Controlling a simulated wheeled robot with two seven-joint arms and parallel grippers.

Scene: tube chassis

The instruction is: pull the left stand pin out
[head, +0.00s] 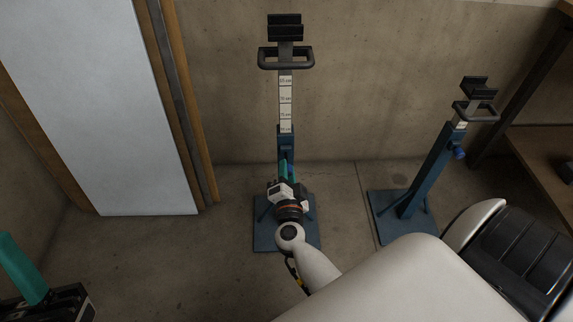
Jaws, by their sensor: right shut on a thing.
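The left stand (285,140) is a blue post on a blue base plate, with a labelled white height scale and a black cradle on top. My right gripper (287,168) reaches the post just below the scale, its teal fingers shut on the left stand pin. A small blue part, apparently the pin's knob (291,168), shows at the fingers; the rest of the pin is hidden, so I cannot tell how deep it sits. My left gripper (22,268) is partly in view at the lower left corner, with one teal finger showing, away from the stand.
The right stand (426,172) stands to the right on its own base plate, with a blue pin knob (459,153) on its post. A white panel (95,100) leans at the left wall. A wooden shelf (540,150) is at the right. The floor left of the left stand is clear.

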